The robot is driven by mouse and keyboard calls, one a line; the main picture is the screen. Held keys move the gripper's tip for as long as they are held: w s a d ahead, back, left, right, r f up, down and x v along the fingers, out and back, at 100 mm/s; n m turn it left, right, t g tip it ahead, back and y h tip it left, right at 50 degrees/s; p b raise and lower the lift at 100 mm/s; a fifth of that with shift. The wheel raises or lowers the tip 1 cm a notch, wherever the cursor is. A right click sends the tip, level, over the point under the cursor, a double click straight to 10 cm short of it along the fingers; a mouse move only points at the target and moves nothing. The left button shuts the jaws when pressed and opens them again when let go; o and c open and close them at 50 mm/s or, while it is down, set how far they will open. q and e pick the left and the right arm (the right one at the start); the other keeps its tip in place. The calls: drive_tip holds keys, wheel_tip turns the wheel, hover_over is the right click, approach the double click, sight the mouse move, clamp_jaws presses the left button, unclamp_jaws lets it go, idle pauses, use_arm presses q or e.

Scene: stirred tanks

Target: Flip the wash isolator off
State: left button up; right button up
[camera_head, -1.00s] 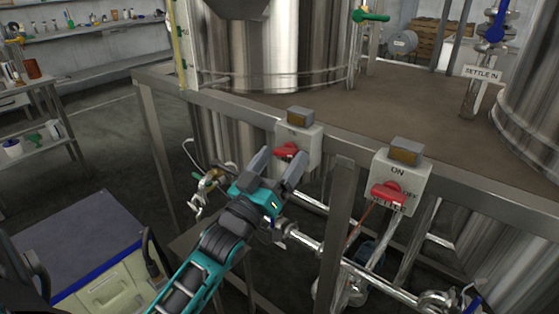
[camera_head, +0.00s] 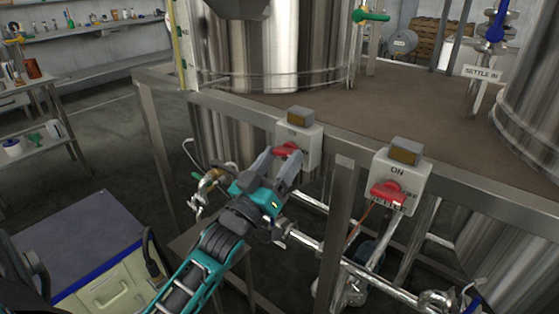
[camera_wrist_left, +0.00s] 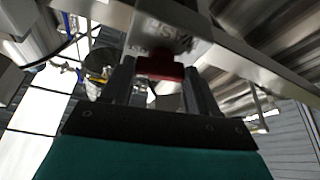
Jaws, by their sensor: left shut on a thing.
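The wash isolator is a grey switch box (camera_head: 312,148) with an amber block on top and a red handle (camera_head: 288,149), on the rail of the tank frame. My left gripper (camera_head: 277,161) is at its front, shut on the red handle. In the left wrist view, the red handle (camera_wrist_left: 160,68) sits between the two dark fingers, and the box (camera_wrist_left: 172,32) above it carries partly readable, upside-down lettering. The fingers cover part of the box face in the head view. My right gripper is not in view.
A second switch box (camera_head: 400,178) with a red handle and ON lettering is to the right on the same rail. A steel post (camera_head: 338,215) stands between the boxes. Pipes (camera_head: 305,238) run below. A large steel tank (camera_head: 275,45) rises behind the rail.

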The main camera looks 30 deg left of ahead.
use_arm(q)
drive_tip(key=m+h, duration=0.1)
drive_tip(key=m, duration=0.1)
drive_tip(key=shift+m+h+p, duration=0.3)
drive_tip(key=shift+m, duration=0.1)
drive_tip(key=shift+a+m+h, duration=0.1)
drive_tip(key=shift+m+h, duration=0.3)
drive_tip(key=shift+m, duration=0.3)
drive_tip(key=o, duration=1.1)
drive_tip(key=shift+c, duration=0.2)
drive_tip(key=v, duration=1.3)
drive_tip(key=shift+w, duration=0.1)
